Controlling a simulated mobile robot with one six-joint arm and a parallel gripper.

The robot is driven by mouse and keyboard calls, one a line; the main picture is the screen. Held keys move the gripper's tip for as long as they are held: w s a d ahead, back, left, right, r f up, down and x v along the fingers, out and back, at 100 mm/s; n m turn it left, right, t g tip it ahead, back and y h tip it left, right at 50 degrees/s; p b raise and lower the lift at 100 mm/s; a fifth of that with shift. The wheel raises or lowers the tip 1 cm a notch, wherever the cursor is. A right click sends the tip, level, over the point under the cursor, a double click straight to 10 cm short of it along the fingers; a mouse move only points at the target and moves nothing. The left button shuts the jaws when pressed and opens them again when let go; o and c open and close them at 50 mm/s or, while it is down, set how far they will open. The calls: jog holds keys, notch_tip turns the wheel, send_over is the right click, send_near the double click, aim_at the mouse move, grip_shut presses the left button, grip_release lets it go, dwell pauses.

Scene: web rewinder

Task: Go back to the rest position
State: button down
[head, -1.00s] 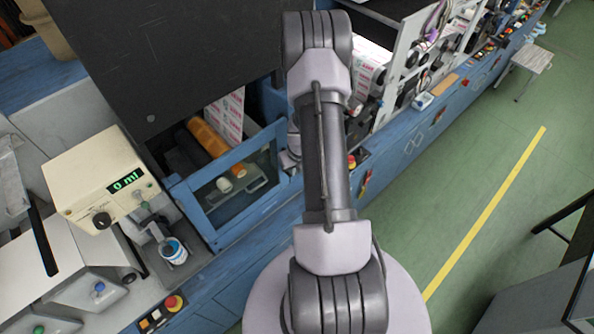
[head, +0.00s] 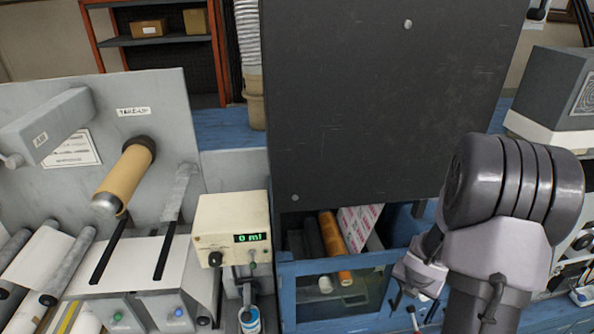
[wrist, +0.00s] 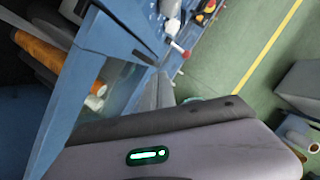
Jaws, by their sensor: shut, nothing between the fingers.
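My arm stands at the right of the head view. My gripper (wrist: 158,88) shows in the wrist view as grey fingers close together, shut and empty, above a pale housing with a green light. In the head view, the pale wrist end of my arm (head: 420,272) is beside the right end of a blue-framed window guard (head: 315,265). The fingers are hard to make out there. It cannot be told whether anything touches the guard.
A large black panel (head: 380,110) stands above the guard, with an orange roller (head: 333,236) behind it. A cream box (head: 232,218) reads 0 ml, above a small cup (head: 250,318). A tan core (head: 125,178) is at left. Green floor (wrist: 235,45) is open in the wrist view.

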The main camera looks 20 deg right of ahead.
jog(key=s+a+f+m+t+y+b, duration=0.1)
jog(key=s+a+f+m+b, duration=0.3)
jog(key=a+m+b, duration=0.5)
jog(key=s+a+f+m+y+b, duration=0.2)
jog(key=s+a+f+m+b, duration=0.3)
jog(key=a+m+b, duration=0.5)
jog(key=s+a+f+m+t+y+b, duration=0.1)
jog(key=s+a+f+m+b, duration=0.3)
jog(key=a+m+b, duration=0.6)
jog(key=a+f+y+b, duration=0.1)
jog(key=a+b, duration=0.4)
jog(key=b, duration=0.1)
jog(key=shift+s+a+t, duration=0.2)
jog(key=shift+s+t, duration=0.1)
jog(key=shift+d+b, duration=0.15)
jog(key=shift+b, duration=0.15)
